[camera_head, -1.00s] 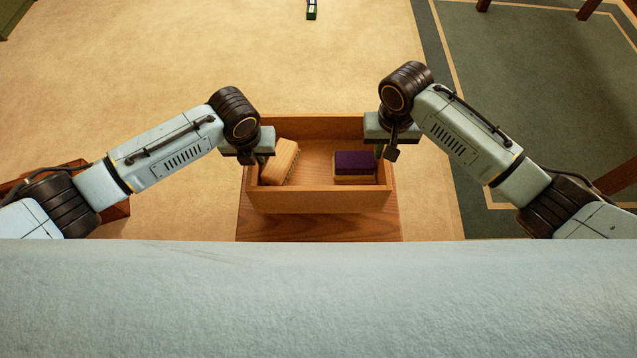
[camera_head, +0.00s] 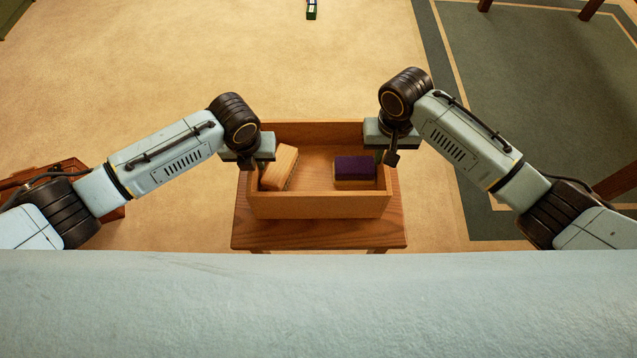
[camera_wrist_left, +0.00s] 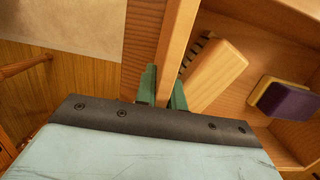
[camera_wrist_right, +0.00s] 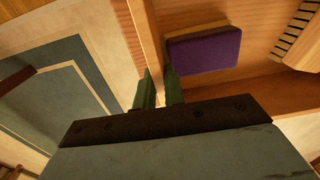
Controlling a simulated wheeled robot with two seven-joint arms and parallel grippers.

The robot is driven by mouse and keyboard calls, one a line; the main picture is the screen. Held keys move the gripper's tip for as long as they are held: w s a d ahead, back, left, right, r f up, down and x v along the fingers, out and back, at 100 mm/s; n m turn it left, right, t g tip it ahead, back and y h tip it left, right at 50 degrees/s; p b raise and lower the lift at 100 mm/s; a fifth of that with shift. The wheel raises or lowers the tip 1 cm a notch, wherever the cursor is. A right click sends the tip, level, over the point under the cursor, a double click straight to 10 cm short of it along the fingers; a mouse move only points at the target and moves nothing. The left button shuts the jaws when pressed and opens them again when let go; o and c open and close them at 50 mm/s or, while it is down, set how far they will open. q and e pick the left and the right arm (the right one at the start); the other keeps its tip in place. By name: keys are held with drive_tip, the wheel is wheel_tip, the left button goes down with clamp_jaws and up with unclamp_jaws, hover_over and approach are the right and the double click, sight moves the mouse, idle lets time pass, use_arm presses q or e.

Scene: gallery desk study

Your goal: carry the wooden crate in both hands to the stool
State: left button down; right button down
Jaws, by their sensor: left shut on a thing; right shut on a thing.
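The wooden crate (camera_head: 320,206) is held level between my two grippers, over the top of the wooden stool (camera_head: 320,237) in the head view. I cannot tell whether its base touches the stool. My left gripper (camera_head: 263,162) is shut on the crate's left wall, which runs between its green fingers (camera_wrist_left: 163,88) in the left wrist view. My right gripper (camera_head: 386,158) is shut on the right wall, also seen between its fingers (camera_wrist_right: 159,88). Inside the crate, a wooden brush (camera_head: 280,167) leans at the left and a purple-topped block (camera_head: 355,168) lies at the right.
A dark green rug (camera_head: 545,90) with a tan border lies on the right, with dark wooden legs on it. A reddish wooden piece (camera_head: 60,175) stands at the left behind my arm. A small green object (camera_head: 311,10) lies far ahead. The tan floor beyond the crate looks clear.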

use_arm(q)
drive_tip(key=shift+a+f, duration=0.1)
drive_tip(key=shift+f, duration=0.15)
use_arm(e)
drive_tip(key=shift+f, duration=0.25)
use_arm(q)
drive_tip(key=c, duration=1.8)
unclamp_jaws()
drive_tip(key=shift+c, duration=0.2)
use_arm(e)
drive_tip(key=c, duration=1.8)
unclamp_jaws()
drive_tip(key=shift+c, duration=0.2)
use_arm(q)
drive_tip(key=o, duration=0.4)
drive_tip(key=shift+c, duration=0.2)
use_arm(e)
drive_tip(key=o, duration=0.4)
drive_tip(key=shift+c, duration=0.2)
use_arm(q)
drive_tip(key=r, duration=0.3)
drive_tip(key=s+r, duration=0.1)
drive_tip(key=r, duration=0.7)
drive_tip(key=shift+s, duration=0.3)
drive_tip(key=shift+s+r, duration=0.1)
drive_tip(key=shift+r, duration=0.3)
use_arm(e)
drive_tip(key=shift+r, duration=0.15)
wheel_tip(320, 180, up, 12)
